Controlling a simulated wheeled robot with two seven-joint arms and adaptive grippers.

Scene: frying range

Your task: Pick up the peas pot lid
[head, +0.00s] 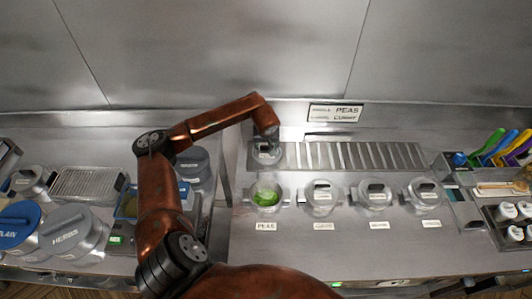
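The peas pot (266,197) stands uncovered at the left end of a row of pots. Green peas show inside it, and a label reading PEAS lies in front of it. A clear round lid (266,157), which looks like the peas pot lid, is behind the pot at the left end of the slatted metal rack. My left gripper (268,138) points down directly over this lid, at or very near its handle. Its fingers are too small and hidden to show whether they grip. My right gripper is out of view.
Three lidded pots (322,196) continue the row to the right. The slatted rack (355,155) is bare right of the lid. A sign (335,113) stands behind it. A grey HERBS container (72,232) and a blue-lidded one (18,225) stand at left. The front counter is clear.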

